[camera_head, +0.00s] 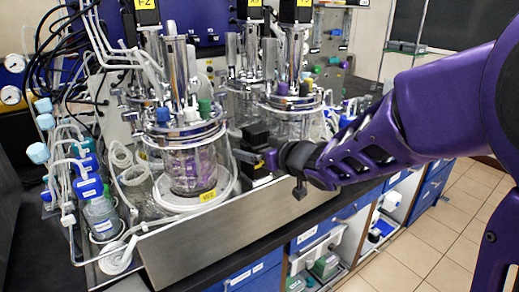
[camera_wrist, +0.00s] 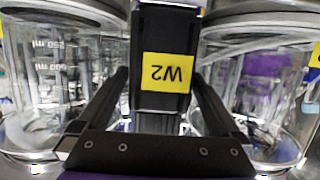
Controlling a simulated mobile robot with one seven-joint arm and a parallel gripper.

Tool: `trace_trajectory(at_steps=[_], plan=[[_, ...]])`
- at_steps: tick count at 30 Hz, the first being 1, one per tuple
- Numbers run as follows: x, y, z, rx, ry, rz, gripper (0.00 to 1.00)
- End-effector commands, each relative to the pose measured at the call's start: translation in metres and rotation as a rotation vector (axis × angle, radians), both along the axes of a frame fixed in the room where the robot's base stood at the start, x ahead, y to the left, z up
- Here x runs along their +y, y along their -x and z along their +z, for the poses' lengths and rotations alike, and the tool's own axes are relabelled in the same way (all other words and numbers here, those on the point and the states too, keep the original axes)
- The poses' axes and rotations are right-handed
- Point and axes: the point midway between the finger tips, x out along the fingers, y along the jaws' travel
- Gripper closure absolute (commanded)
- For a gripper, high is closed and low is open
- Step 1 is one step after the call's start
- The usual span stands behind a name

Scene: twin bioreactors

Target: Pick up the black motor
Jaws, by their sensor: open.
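A black motor (camera_wrist: 162,30) with a yellow label, printed upside down in the wrist view, stands upright between two glass vessels. A black block with a small yellow mark (camera_head: 256,138), seemingly this motor, shows at the tip of my arm in the head view. My gripper (camera_wrist: 160,82) is open, with one finger on each side of the motor. Contact between fingers and motor cannot be told. The motor's lower part is partly hidden by the gripper's base. Other black motors with yellow labels (camera_head: 146,14) sit atop the vessels.
A glass vessel (camera_head: 190,160) stands on a white base left of my gripper, with another vessel (camera_head: 290,118) behind. Tubes and capped bottles (camera_head: 88,187) crowd the left. A steel tray wall (camera_head: 215,238) runs along the front. The tiled floor (camera_head: 450,235) at right is clear.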

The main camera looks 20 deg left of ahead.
Motion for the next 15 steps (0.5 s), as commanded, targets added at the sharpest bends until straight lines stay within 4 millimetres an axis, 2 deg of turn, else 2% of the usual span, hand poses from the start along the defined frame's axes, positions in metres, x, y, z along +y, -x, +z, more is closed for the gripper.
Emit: trace_trajectory(at_steps=[9,15], plan=[[-0.0011,-0.0001,-0.0004,0.000,0.000,-0.001,0.02],[-0.0011,-0.0001,-0.0003,0.000,0.000,-0.001,0.38]])
